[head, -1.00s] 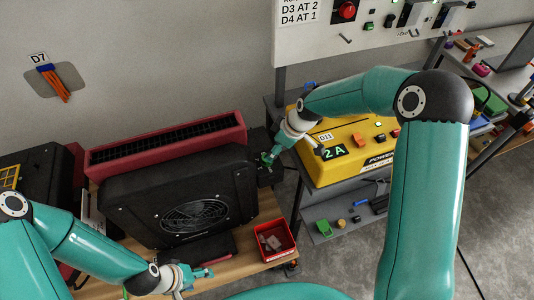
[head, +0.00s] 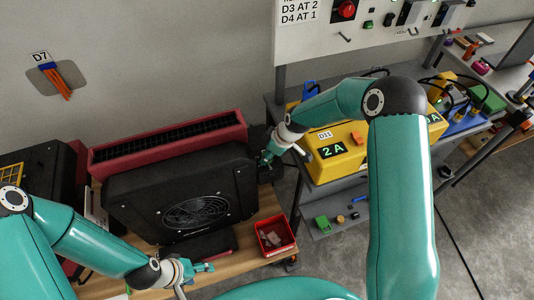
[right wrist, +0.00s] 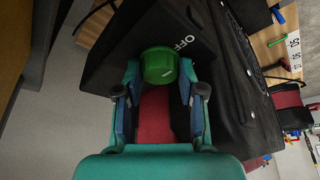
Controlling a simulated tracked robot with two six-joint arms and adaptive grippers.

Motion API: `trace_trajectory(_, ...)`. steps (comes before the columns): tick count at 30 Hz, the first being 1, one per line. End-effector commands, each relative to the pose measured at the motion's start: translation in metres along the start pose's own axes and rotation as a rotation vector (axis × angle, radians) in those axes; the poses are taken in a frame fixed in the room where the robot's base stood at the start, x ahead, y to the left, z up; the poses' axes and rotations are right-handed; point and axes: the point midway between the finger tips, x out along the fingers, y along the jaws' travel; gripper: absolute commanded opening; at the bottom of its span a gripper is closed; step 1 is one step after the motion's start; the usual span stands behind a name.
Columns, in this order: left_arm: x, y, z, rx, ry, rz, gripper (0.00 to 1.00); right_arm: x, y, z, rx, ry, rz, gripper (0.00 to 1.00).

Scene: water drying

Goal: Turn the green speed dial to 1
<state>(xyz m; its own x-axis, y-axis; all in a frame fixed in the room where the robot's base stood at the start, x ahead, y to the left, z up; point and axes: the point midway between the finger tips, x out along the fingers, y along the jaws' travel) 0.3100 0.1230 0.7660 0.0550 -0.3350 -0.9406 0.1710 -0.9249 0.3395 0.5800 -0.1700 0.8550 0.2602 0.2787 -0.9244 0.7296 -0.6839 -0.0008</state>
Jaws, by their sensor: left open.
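The green speed dial (right wrist: 159,65) sits on the end face of the black fan unit (right wrist: 112,45), beside a white OFF label. A pale mark shows on the dial's face. My right gripper (right wrist: 159,76) is open, with its two fingertips on either side of the dial; I cannot tell whether they touch it. In the head view, my right gripper (head: 268,156) is at the right end of the fan unit (head: 175,200), and the dial is hidden there. My left gripper (head: 203,268) is open and empty over the wooden bench (head: 257,266), in front of the fan.
A red tray (head: 274,233) with small items stands right of the fan. A long red slotted unit (head: 165,142) is behind it. A yellow power unit (head: 340,160) reading 2 A is on the grey shelf to the right. Grey floor is open at the lower right.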

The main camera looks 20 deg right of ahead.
Motion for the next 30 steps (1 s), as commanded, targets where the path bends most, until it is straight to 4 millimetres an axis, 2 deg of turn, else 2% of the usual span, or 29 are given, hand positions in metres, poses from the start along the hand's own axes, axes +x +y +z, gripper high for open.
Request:
trace_trajectory(1, 0.000, 0.000, 0.000, 0.000, 0.000, 0.000, 0.64, 0.000, 0.000, 0.000, 0.000, 0.001, 0.001, 0.19)
trace_trajectory(4, 0.000, -0.001, -0.001, -0.004, 0.002, 0.000, 0.64, 0.002, -0.005, -0.005, -0.003, 0.001, 0.000, 0.04)
trace_trajectory(11, 0.004, -0.001, 0.000, 0.000, 0.000, 0.000, 0.64, 0.001, 0.000, 0.000, 0.014, 0.001, 0.007, 0.04)
trace_trajectory(17, 0.018, -0.006, 0.000, 0.000, 0.000, 0.000, 0.64, 0.003, 0.000, 0.001, 0.073, 0.002, 0.033, 0.04)
trace_trajectory(23, 0.048, -0.017, 0.000, 0.000, 0.000, 0.000, 0.64, 0.007, 0.000, 0.002, 0.184, 0.004, 0.082, 0.04)
trace_trajectory(30, 0.108, -0.039, -0.001, 0.000, 0.000, 0.000, 0.64, 0.011, -0.001, 0.004, 0.360, 0.008, 0.158, 0.04)
